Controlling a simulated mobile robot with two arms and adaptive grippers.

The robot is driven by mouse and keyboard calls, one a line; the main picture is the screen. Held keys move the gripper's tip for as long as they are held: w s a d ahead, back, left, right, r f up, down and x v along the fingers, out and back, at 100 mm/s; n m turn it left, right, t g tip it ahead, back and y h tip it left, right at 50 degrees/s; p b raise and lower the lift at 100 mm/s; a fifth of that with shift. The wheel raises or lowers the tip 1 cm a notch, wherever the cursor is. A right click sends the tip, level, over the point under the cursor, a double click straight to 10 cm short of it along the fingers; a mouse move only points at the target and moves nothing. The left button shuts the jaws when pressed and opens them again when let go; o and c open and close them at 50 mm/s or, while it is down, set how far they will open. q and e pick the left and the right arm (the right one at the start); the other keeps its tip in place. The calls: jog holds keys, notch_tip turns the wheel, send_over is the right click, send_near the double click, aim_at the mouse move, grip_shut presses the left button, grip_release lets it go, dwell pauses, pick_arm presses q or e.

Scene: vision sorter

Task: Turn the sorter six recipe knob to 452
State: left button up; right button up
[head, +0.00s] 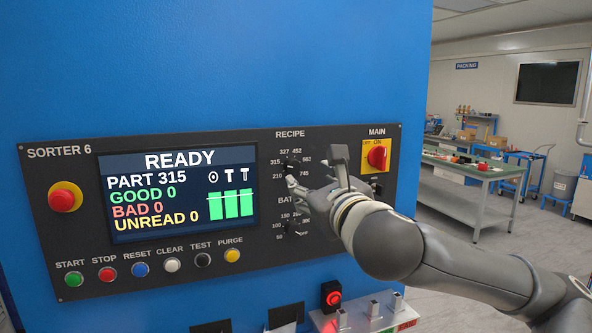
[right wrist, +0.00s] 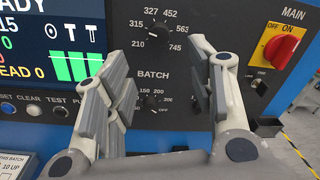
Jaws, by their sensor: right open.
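The screen (head: 180,195) reads READY and PART 315. My right gripper (head: 315,172) is open and empty in front of the panel, its fingers spread to either side below the recipe dial. I see no contact with the knob. My left gripper is out of view.
The batch knob (right wrist: 154,102) is just below the recipe knob, between my fingers. The red main switch (head: 377,156) is to the right. A red emergency button (head: 65,197) and several push buttons are left and below. A green-topped bench (head: 470,170) stands behind right.

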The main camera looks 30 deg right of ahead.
aim_at(294, 168)
jog(key=p+x, duration=0.2)
jog(key=x, duration=0.8)
jog(key=shift+w, duration=0.3)
jog(key=shift+c, duration=0.2)
jog(key=c, duration=1)
